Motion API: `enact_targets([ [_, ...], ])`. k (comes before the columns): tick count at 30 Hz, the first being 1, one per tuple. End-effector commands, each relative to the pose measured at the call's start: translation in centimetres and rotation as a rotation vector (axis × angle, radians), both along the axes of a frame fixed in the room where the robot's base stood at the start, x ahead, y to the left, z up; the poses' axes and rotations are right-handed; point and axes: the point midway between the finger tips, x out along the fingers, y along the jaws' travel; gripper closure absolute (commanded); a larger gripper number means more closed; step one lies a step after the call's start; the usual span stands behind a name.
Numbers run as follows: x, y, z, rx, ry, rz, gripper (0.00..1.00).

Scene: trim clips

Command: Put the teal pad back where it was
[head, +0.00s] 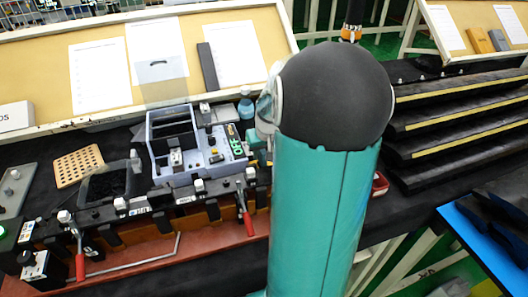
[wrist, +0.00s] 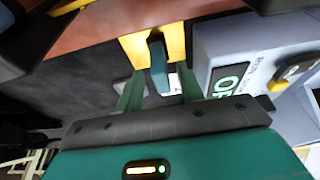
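A dark teal pad (wrist: 158,68) shows in the wrist view, in front of or against a yellow block (wrist: 134,44). I cannot tell whether it is attached to that block. My gripper (wrist: 158,82) has its two green fingers apart, one on each side of the pad. Gaps show between the pad and both fingers, so it does not look gripped. In the head view my arm hides the pad and most of my gripper; a small teal part (head: 255,140) shows just left of the arm, beside the grey fixture.
A grey-blue fixture (head: 204,166) with a green OFF display (wrist: 228,82) stands close to the right of my fingers in the wrist view. Red-handled clamps (head: 246,215) line the bench front. A black tray (head: 104,185) and perforated tan board (head: 78,165) lie left. Black steps (head: 455,115) stand right.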

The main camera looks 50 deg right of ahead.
Motion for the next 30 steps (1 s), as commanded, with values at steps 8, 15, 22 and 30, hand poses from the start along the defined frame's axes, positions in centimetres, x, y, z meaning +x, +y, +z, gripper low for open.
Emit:
enact_targets([
  [8,-1.1,0.6,4.5,-0.005,-0.003,0.0,0.62],
  [15,-2.4,1.3,9.3,-0.003,-0.003,0.0,0.62],
  [22,-3.1,1.7,11.4,0.0,-0.001,0.0,0.62],
  [30,-2.8,3.1,11.9,-0.008,-0.002,0.019,0.62],
])
